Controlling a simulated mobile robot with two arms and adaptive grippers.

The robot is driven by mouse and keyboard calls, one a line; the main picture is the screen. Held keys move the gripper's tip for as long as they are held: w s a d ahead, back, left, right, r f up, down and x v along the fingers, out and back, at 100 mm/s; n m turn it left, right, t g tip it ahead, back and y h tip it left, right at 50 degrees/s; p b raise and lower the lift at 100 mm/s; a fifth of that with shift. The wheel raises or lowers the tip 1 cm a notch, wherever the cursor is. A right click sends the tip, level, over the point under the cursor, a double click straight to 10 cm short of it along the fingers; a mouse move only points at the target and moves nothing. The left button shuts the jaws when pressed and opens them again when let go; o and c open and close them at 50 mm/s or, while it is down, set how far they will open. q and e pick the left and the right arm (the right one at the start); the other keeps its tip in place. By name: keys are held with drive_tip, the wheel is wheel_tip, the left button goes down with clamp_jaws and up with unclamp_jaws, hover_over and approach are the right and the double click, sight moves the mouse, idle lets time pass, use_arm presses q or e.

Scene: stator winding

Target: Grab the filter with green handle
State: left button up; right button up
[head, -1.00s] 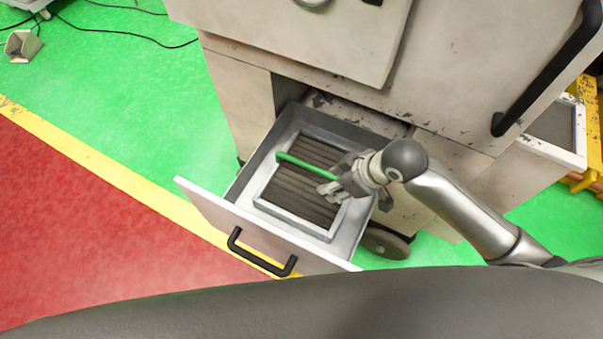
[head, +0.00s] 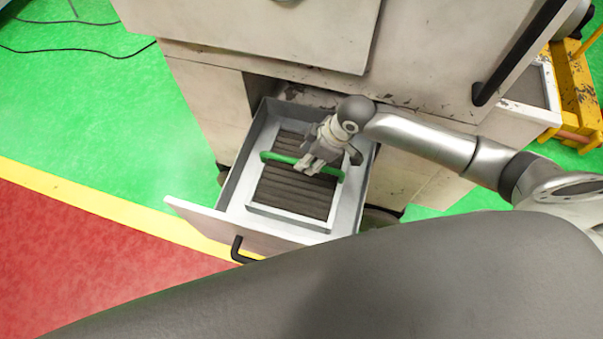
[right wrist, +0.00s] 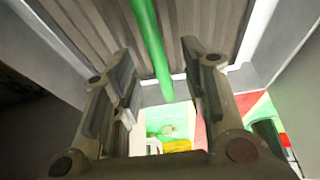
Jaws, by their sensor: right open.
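The filter (head: 292,196) is a dark ribbed panel in a light frame, lying inside the open drawer (head: 232,188). Its green handle (head: 275,156) is a bar running across the filter. My right gripper (head: 312,165) is over the middle of the handle and hides part of it. In the right wrist view the handle (right wrist: 150,45) runs between the two open fingers of my right gripper (right wrist: 160,85), which are apart with the bar beyond and between them. Whether a finger touches the bar cannot be told. My left gripper is not in view.
The drawer front with its black pull (head: 240,250) stands out toward me. The worn cabinet (head: 270,40) rises right behind the drawer. A second open drawer (head: 535,92) and a yellow frame (head: 580,95) are at the right.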

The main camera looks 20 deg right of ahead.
drive_tip(key=x, duration=0.4)
drive_tip(key=shift+w, duration=0.25)
clamp_jaws()
drive_tip(key=shift+r, duration=0.1)
